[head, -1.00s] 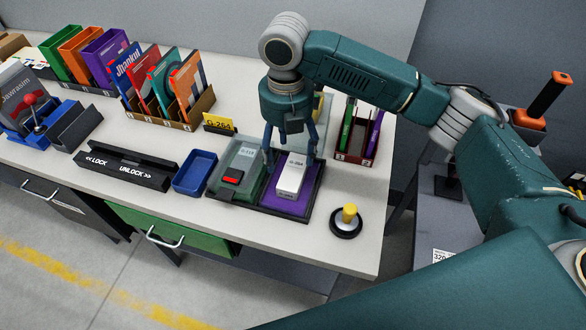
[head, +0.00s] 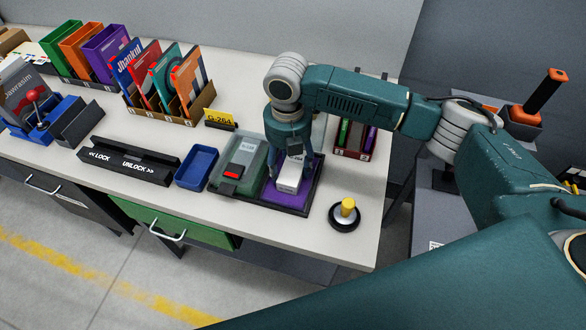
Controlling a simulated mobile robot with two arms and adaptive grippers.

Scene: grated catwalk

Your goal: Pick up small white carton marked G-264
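The small white carton (head: 288,181) marked G-264 sits in the purple-lined compartment (head: 299,196) of a dark tray near the table's front right. My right gripper (head: 291,168) points down right over it, with its fingers low about the carton's upper part. The gripper hides the carton's back and part of its label. I cannot tell whether the fingers touch the carton or stand apart from it. My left gripper is out of view.
A clear-lidded grey-green box (head: 239,162) with a red latch sits just left of the carton. A blue tray (head: 196,167) and black lock bar (head: 128,161) lie further left. A yellow-topped knob (head: 347,211) stands front right. A yellow G-264 sign (head: 219,117) and book racks stand behind.

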